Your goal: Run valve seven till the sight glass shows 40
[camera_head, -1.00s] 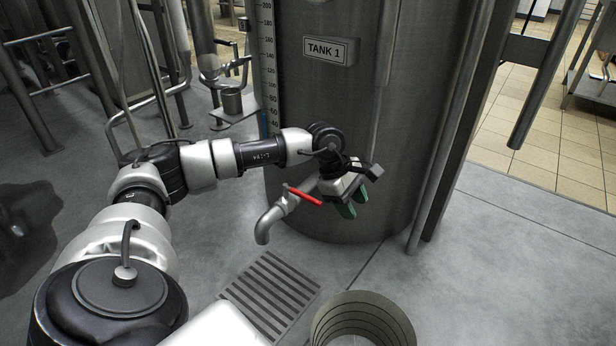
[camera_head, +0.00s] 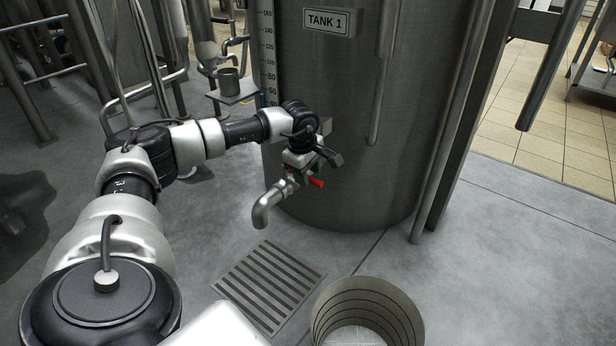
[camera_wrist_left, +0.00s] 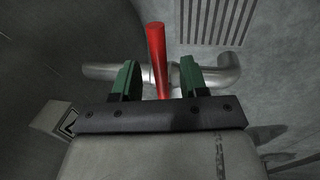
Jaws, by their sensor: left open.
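The valve's red lever (camera_head: 316,183) sits on a grey tap (camera_head: 265,205) low on Tank 1 (camera_head: 345,110). My left gripper (camera_head: 298,178) is at the lever and hides most of it. In the left wrist view the open green fingers (camera_wrist_left: 160,76) stand on either side of the red lever (camera_wrist_left: 156,45), with visible gaps. The tap's pipe (camera_wrist_left: 215,75) runs crosswise behind them. The sight glass scale (camera_head: 267,50) is on the tank's left side. A bit of blue shows near its 60 mark; my arm hides the lower part, so I cannot read the level exactly.
A floor drain grate (camera_head: 268,285) lies below the tap. An open round container (camera_head: 368,308) stands to its right. A steel pole (camera_head: 455,130) rises at the tank's right side. The floor further right is clear.

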